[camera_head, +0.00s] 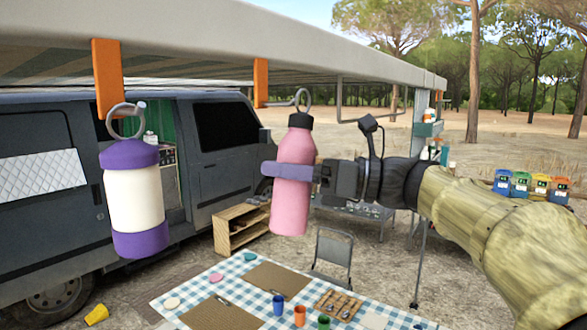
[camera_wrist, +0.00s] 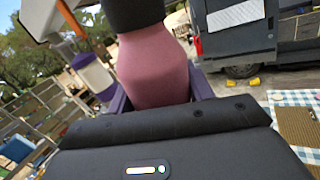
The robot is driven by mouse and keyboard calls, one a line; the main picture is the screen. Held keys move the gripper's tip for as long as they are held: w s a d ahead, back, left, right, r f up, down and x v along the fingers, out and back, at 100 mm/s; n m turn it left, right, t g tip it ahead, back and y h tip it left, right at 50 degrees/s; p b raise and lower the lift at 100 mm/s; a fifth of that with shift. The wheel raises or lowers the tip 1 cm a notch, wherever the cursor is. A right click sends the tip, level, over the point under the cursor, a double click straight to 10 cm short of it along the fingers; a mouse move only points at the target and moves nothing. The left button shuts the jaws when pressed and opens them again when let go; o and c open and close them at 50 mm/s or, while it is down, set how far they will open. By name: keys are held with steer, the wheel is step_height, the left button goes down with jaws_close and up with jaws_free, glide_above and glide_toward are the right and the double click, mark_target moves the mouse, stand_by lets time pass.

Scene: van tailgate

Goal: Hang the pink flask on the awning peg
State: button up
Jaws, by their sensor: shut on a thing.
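The pink flask (camera_head: 292,190) hangs upright in my gripper (camera_head: 287,171), whose purple fingers are shut around its body. It has a black cap and a thin grey loop (camera_head: 303,97) on top. The awning peg (camera_head: 278,104) is a short grey rod sticking out from an orange bracket (camera_head: 261,82) under the awning edge.
A white and purple bottle (camera_head: 134,200) hangs by its ring from another orange bracket (camera_head: 106,78) at left. The awning rail (camera_head: 300,45) runs overhead. A dark van (camera_head: 215,130) stands behind. Below is a table with a checked cloth (camera_head: 245,262), cups and mats.

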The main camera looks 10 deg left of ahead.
steer(key=shift+w+a+f+p, duration=0.1)
steer(key=shift+w+a+f, duration=0.2)
steer(key=shift+a, duration=0.55)
steer(key=shift+w+a+f+p, duration=0.1)
steer(key=shift+w+a, duration=0.35)
steer(key=shift+a, duration=0.4)
steer(key=shift+w+a+f+p, duration=0.1)
steer(key=shift+w+a+f, duration=0.2)
steer(key=shift+a, duration=0.55)
steer(key=shift+r, duration=0.1)
steer(key=o, duration=1.2)
